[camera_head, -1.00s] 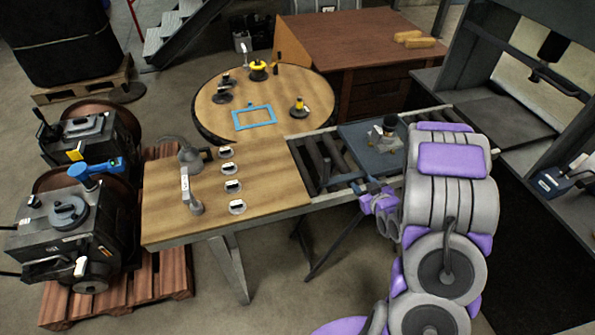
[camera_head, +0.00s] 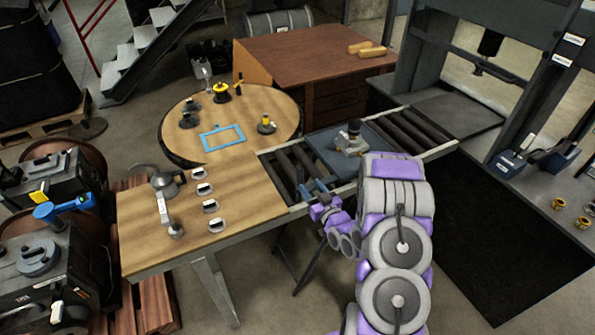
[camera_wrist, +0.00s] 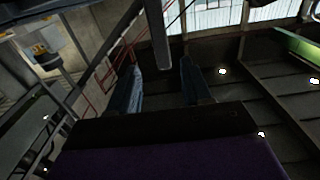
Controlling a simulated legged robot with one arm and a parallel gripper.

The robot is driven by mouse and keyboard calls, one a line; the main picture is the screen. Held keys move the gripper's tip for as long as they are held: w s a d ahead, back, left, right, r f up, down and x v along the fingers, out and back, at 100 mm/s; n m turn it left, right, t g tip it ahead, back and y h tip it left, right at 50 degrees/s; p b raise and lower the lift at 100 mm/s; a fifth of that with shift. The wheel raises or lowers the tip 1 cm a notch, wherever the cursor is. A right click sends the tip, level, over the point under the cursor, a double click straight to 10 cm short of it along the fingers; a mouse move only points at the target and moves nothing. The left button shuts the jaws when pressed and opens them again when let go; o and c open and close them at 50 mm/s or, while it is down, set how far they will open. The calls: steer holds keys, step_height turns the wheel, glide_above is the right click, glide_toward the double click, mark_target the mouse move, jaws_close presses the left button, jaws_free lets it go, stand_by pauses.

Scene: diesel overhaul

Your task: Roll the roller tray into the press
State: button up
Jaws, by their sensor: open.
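The roller tray (camera_head: 322,151) is a flat grey-blue plate on a roller conveyor, with a grey metal part with a dark top (camera_head: 350,138) standing on it. The press (camera_head: 490,60) is a dark frame to the right, beyond the conveyor's right end. My gripper (camera_head: 316,188) is at the tray's front left corner, by the conveyor's front rail; contact cannot be told. In the wrist view its two fingers (camera_wrist: 162,85) are apart, and a grey bar (camera_wrist: 158,35) shows between or beyond them.
Bare rollers (camera_head: 418,128) lie between the tray and the press side; more (camera_head: 285,175) lie to its left. A wooden table (camera_head: 150,235) with several small parts adjoins the conveyor. A round table (camera_head: 180,145) and brown desk (camera_head: 290,60) stand behind.

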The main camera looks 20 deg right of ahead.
mark_target(302, 175)
steer(key=w, duration=0.6)
steer(key=w+b, duration=0.1)
steer(key=w, duration=0.2)
steer(key=shift+a, duration=0.4)
steer(key=shift+w+d, duration=0.2)
steer(key=shift+w, duration=0.35)
steer(key=shift+c, duration=0.3)
steer(key=shift+a, duration=0.1)
jaws_close()
